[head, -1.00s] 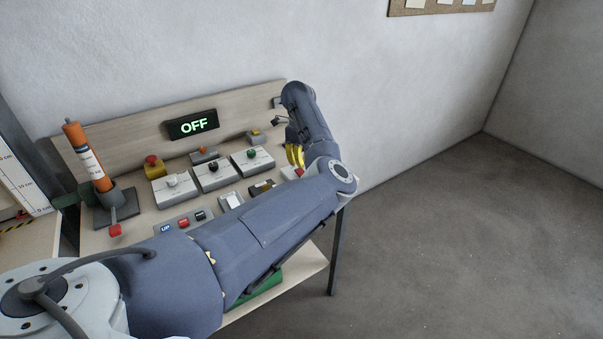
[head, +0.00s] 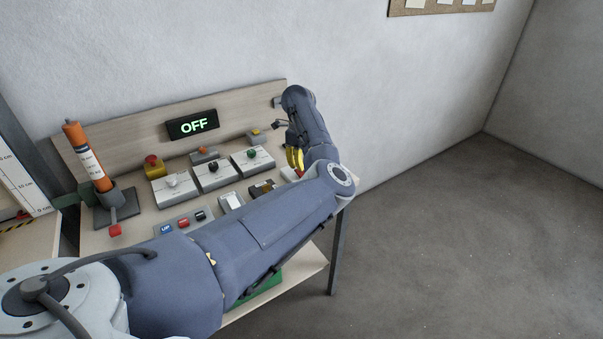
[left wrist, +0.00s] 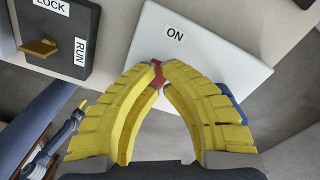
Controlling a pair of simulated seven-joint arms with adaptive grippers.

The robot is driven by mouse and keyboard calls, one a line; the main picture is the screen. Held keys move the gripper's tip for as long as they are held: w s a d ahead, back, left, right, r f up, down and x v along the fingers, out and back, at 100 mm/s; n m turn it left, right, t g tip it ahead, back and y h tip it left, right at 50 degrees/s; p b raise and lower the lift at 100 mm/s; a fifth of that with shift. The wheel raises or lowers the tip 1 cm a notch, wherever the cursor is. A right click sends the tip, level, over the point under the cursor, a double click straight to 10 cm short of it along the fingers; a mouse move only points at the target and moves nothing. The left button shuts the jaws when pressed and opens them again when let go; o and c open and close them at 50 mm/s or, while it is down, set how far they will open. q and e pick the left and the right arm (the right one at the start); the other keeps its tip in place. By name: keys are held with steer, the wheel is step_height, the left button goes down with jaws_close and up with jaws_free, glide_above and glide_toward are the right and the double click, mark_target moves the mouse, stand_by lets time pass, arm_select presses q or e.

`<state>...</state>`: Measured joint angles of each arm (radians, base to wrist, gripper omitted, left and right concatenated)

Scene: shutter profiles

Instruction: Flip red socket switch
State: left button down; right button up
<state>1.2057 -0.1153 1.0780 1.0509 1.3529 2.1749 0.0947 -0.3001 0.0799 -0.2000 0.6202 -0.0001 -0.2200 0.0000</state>
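The red switch (left wrist: 158,74) sits on a white plate (left wrist: 205,45) marked ON. In the head view a bit of red (head: 299,173) shows just below my left gripper (head: 295,158), at the right side of the panel. The yellow fingers of my left gripper (left wrist: 158,66) curve together in the left wrist view, with their tips close together at the switch. Red shows in the narrow gap between and behind the tips. I cannot tell whether they squeeze it. The fingers hide part of the switch and plate. My right gripper is not in view.
A dark box with a yellow key-like knob (left wrist: 40,47) and LOCK and RUN labels stands left of the plate. A display (head: 192,125) reads OFF. Several other controls and an orange cylinder (head: 88,155) stand on the panel. Something blue (left wrist: 229,102) shows beside the right finger.

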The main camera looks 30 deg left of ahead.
arm_select(q)
steer(key=shift+f, duration=1.05)
stand_by(0.7)
steer(key=shift+r, duration=3.5)
